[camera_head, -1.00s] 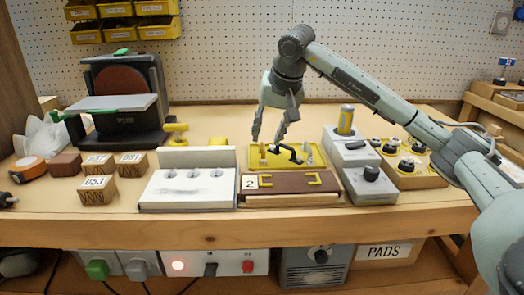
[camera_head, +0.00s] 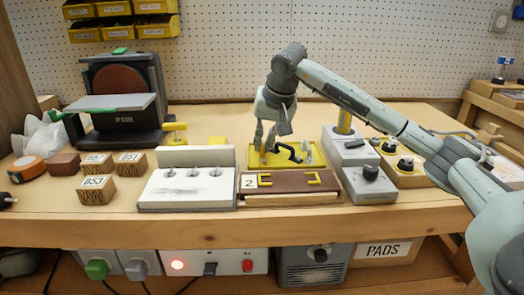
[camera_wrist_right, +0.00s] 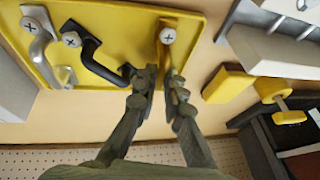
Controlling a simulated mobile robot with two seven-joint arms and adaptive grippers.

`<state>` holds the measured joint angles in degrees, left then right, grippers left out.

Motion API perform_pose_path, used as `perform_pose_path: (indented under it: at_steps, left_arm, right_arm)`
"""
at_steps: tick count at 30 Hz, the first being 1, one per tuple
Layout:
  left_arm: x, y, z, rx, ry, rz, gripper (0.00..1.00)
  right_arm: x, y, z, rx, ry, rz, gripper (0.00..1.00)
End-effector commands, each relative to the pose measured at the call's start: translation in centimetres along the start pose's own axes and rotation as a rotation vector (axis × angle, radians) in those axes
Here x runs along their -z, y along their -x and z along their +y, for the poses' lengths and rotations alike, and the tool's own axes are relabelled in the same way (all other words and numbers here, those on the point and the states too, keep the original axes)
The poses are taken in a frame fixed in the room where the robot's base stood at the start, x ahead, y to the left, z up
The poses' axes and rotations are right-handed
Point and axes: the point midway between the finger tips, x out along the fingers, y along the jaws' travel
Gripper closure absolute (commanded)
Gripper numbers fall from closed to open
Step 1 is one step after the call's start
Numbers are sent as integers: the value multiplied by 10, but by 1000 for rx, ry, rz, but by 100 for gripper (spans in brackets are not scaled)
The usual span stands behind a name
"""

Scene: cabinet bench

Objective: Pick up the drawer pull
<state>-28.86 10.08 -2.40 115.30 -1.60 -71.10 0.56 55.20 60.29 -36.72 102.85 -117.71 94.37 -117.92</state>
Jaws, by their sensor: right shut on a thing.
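A yellow tray (camera_head: 313,151) lies flat on the bench and holds several drawer pulls. The wrist view shows its yellow surface (camera_wrist_right: 125,22) with a silver pull (camera_wrist_right: 40,45), a black pull (camera_wrist_right: 92,57) and a brass-coloured pull (camera_wrist_right: 164,52), each with a screw head at one end. The black pull also shows in the head view (camera_head: 289,150). My right gripper (camera_head: 263,146) reaches down at the tray's left part. Its fingers (camera_wrist_right: 161,83) are closed around the brass pull, whose lower end they partly hide. My left gripper is not in view.
A brown block marked 2 (camera_head: 290,187) with yellow brackets stands in front of the tray. A white block (camera_head: 187,190) stands to the left, a grey box with a knob (camera_head: 360,185) to the right. The black pull lies close beside my fingers.

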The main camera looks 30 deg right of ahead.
Motion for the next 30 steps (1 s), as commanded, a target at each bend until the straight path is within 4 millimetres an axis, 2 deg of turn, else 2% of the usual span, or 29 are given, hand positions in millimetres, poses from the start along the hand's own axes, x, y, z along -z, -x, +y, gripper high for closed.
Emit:
perform_pose_path:
  at_steps: [11, 17, 24, 30]
  left_arm:
    - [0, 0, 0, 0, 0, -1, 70]
    - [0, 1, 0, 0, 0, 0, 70]
    - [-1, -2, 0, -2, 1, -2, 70]
    - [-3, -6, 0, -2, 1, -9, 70]
  right_arm:
    - [5, 9, -2, 2, -1, 4, 100]
    - [17, 39, -9, 4, -1, 6, 100]
    - [6, 66, -67, 7, 4, 3, 100]
    - [0, 85, -104, 4, 2, 2, 100]
